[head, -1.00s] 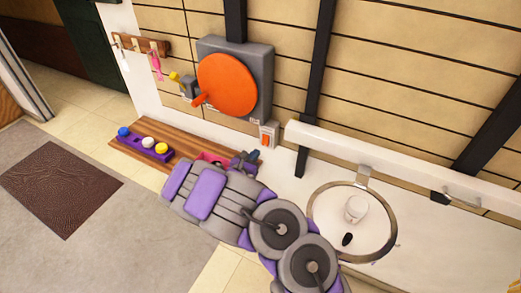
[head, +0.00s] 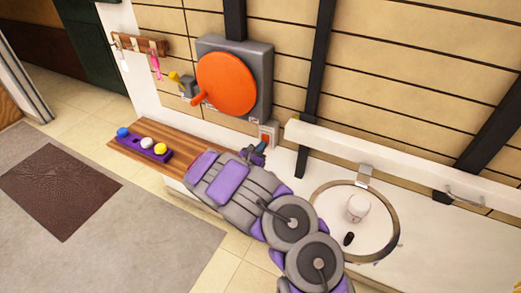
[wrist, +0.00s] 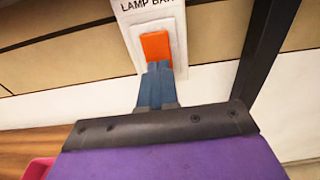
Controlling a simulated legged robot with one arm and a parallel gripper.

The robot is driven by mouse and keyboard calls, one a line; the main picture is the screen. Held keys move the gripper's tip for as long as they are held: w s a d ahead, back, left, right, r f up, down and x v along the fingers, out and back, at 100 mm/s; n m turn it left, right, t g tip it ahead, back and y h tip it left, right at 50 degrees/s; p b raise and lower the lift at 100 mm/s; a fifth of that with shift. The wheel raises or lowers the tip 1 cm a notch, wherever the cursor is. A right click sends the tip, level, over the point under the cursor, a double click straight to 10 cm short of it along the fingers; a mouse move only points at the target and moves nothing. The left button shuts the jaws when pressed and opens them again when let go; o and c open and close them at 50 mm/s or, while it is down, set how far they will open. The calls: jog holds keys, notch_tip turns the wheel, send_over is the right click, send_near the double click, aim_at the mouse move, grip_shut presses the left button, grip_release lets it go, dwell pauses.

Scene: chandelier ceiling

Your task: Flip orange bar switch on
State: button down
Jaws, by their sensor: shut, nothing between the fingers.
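The orange bar switch (wrist: 156,47) sits on a white wall plate (wrist: 178,36) under a label that reads "LAMP BAR", partly cut off. In the wrist view my gripper (wrist: 157,70) is shut and empty, with its tips at the lower edge of the orange switch. I cannot tell whether they touch it.
A grey box with a large orange disc (head: 226,85) is on the wall to the left. A wooden board (head: 180,138) holds a purple tray (head: 135,150) with blue, white and yellow balls. A round basin (head: 320,225) with a white cup (head: 358,208) lies to the right.

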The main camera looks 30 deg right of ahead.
jog(key=shift+w+d+f+t+h+b, duration=0.15)
jog(key=shift+f+t+h+b, duration=0.05)
jog(key=shift+t+h+b, duration=0.3)
jog(key=f+p+v, duration=0.2)
jog(key=v, duration=1.1)
jog(key=shift+a+f, duration=0.2)
jog(key=shift+a, duration=0.1)
